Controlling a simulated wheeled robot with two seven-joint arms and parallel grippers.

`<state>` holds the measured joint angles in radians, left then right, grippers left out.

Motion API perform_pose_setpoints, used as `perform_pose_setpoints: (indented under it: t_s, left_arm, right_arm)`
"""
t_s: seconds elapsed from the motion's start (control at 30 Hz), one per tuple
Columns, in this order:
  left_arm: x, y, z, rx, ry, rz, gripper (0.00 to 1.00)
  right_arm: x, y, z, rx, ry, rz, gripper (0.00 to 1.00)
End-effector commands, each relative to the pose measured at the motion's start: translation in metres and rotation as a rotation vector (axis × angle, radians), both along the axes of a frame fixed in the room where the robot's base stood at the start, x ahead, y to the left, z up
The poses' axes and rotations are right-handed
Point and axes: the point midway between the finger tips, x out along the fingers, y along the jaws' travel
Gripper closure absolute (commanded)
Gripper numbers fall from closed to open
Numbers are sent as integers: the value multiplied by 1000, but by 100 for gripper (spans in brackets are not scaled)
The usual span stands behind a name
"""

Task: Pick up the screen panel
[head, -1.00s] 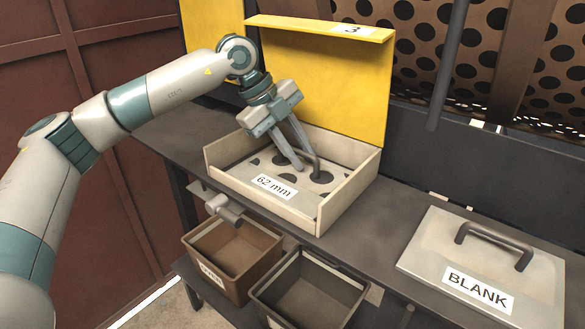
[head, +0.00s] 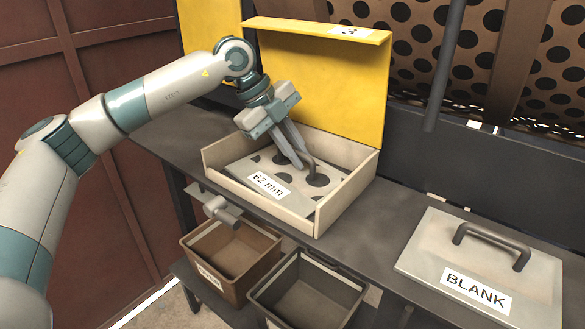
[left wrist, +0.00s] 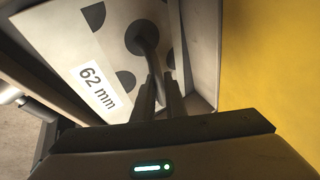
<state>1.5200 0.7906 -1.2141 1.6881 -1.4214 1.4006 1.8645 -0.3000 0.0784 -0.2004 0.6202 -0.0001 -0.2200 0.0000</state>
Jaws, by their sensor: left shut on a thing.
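The screen panel (head: 318,187) is a light grey plate with large dark round holes and a white "62 mm" label. It sits tilted within the open box (head: 324,219), whose yellow lid stands up with a "3" label. My left gripper (head: 299,163) is shut on the panel's dark handle (head: 312,172). In the left wrist view the handle (left wrist: 146,38) runs to between the fingers (left wrist: 160,95), and the label (left wrist: 98,88) shows on the panel. The far part of the panel is hidden by the fingers. My right gripper is not in view.
A grey "BLANK" plate (head: 480,265) with a handle lies on the bench at the right. Two bins, one brown (head: 230,265) and one dark (head: 305,290), stand below the bench front. A perforated drum (head: 465,50) is behind. The bench between box and plate is clear.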

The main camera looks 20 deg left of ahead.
Motion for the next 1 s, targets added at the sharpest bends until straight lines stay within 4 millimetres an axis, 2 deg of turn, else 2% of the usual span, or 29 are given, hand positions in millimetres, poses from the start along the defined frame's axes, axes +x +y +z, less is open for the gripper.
perform_pose_setpoints:
  t_s: [0.27,0.43,0.9,1.0]
  left_arm:
    - [-1,1,-1,5,1,-3,100]
    - [-4,2,4,3,-2,-4,100]
    - [-4,1,70,0,-5,-2,100]
    - [-18,7,67,1,-3,-3,100]
  right_arm:
    - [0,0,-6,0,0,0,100]
    - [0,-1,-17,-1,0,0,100]
    - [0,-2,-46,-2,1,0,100]
    - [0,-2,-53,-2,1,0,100]
